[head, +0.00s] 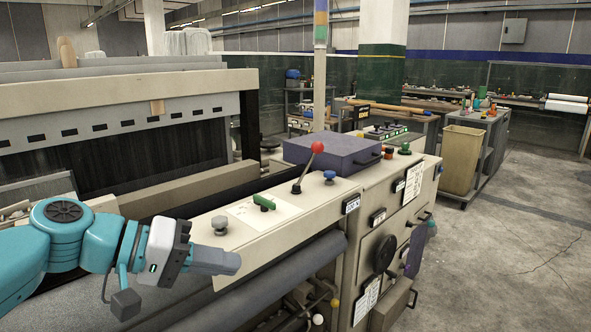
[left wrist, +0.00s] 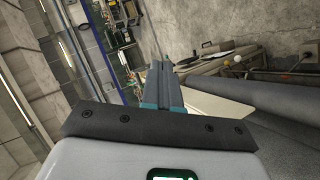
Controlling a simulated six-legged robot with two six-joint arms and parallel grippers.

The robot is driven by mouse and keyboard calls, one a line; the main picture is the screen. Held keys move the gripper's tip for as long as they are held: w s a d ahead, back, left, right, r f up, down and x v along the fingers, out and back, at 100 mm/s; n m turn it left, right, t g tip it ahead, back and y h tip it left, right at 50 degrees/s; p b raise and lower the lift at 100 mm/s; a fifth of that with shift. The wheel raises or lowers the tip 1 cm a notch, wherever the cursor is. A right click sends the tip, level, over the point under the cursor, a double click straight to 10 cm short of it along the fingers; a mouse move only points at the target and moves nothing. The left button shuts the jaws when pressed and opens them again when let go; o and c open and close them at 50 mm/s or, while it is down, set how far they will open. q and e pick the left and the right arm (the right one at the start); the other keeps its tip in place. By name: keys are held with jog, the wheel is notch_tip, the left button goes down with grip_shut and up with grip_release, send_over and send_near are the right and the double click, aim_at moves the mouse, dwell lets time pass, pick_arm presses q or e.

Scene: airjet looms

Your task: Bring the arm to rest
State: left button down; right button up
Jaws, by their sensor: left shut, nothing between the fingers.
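My left gripper (head: 216,261) reaches in from the left in the head view on my teal arm. It is shut and holds nothing. It hangs over the front of the loom, just in front of the loom's cream control panel (head: 275,230). In the left wrist view its closed fingers (left wrist: 163,84) point away from the camera, with a grey cloth roll (left wrist: 245,98) to their right. My right gripper is in neither view.
The panel carries a grey knob (head: 220,224), a green switch (head: 263,201), a red-ball lever (head: 312,161) and a blue knob (head: 329,177). A purple box (head: 330,152) sits behind them. A tan bin (head: 461,160) stands right. The right floor (head: 530,240) is clear.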

pick_arm(q)
notch_tip(320, 180, down, 34)
jog(key=w+a+n+g+y, duration=0.1)
jog(key=a+n+g+y, duration=0.1)
jog(key=n+y, duration=0.3)
jog(key=s+a+f+m+g+y, duration=0.1)
jog(key=s+f+y, duration=0.1)
jog(key=s+f, duration=0.35)
jog(key=s+f+m+y, duration=0.1)
jog(key=s+f, duration=0.2)
jog(key=f, duration=0.5)
jog(key=s+d+f+m+g, duration=0.1)
jog(key=s+f, duration=0.3)
jog(key=s, duration=0.3)
jog(key=s+d+f, duration=0.1)
jog(key=s+f, duration=0.2)
jog(key=s, duration=0.3)
notch_tip(320, 180, up, 13)
jog(key=p, duration=1.3)
jog(key=shift+w, duration=0.35)
jog(key=shift+w, duration=0.1)
